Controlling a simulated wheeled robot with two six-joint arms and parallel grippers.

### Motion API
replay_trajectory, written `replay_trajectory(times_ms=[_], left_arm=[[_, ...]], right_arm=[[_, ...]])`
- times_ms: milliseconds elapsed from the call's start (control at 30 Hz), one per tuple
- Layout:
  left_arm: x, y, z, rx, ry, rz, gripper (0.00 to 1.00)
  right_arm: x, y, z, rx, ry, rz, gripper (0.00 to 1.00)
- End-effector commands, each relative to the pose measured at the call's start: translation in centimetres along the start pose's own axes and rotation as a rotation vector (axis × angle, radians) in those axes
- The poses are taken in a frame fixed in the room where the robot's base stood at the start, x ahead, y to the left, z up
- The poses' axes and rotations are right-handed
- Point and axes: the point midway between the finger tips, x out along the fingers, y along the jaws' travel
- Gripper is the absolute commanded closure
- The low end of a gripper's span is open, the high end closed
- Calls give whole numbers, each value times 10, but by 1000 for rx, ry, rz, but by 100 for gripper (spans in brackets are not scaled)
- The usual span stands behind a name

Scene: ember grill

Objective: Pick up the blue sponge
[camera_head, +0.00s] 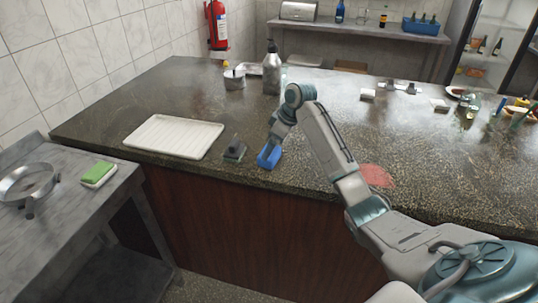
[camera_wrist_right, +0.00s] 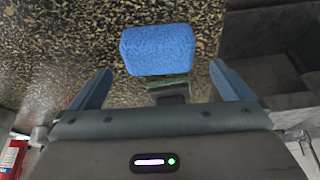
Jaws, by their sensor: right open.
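The blue sponge (camera_wrist_right: 158,48) is a rounded block on the dark speckled counter in the right wrist view. My right gripper (camera_wrist_right: 160,68) is open, with one blue finger to each side of the sponge's near end. Gaps show between both fingers and the sponge. In the head view, my right gripper (camera_head: 270,146) reaches down at the counter's front edge, where blue shows at its tip. Sponge and fingers are hard to tell apart there. My left gripper is not in view.
A small grey block with a knob (camera_head: 234,151) stands just left of the gripper, beside a white ribbed tray (camera_head: 172,137). A pump bottle (camera_head: 271,70) and a pot (camera_head: 234,79) stand behind. A green sponge (camera_head: 98,174) lies on the left side table.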

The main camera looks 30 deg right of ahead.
Motion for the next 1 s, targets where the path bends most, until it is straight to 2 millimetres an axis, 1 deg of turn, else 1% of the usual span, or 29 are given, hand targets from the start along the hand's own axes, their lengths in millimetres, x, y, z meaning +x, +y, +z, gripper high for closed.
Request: replay_trajectory(times_ms=[67, 200, 300, 433, 600, 667, 800, 833, 1000], left_arm=[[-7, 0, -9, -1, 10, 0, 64], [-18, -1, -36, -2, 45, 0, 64], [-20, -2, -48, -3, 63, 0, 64], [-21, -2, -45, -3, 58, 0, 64], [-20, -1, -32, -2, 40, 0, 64], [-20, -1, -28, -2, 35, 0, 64], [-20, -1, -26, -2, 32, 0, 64], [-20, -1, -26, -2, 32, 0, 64], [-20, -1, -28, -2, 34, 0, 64]], right_arm=[[8, -1, 0, 2, -3, -4, 0], [29, 0, 1, 3, -3, -4, 0], [42, 1, 2, 1, -2, -3, 0], [49, 1, 2, 0, -2, 0, 0], [50, 1, 2, 0, -2, 0, 0], [50, 1, 2, 0, -2, 0, 10], [50, 1, 2, 0, -2, 0, 37], [50, 1, 2, 0, -2, 0, 42], [49, 1, 2, 0, -1, 1, 42]])
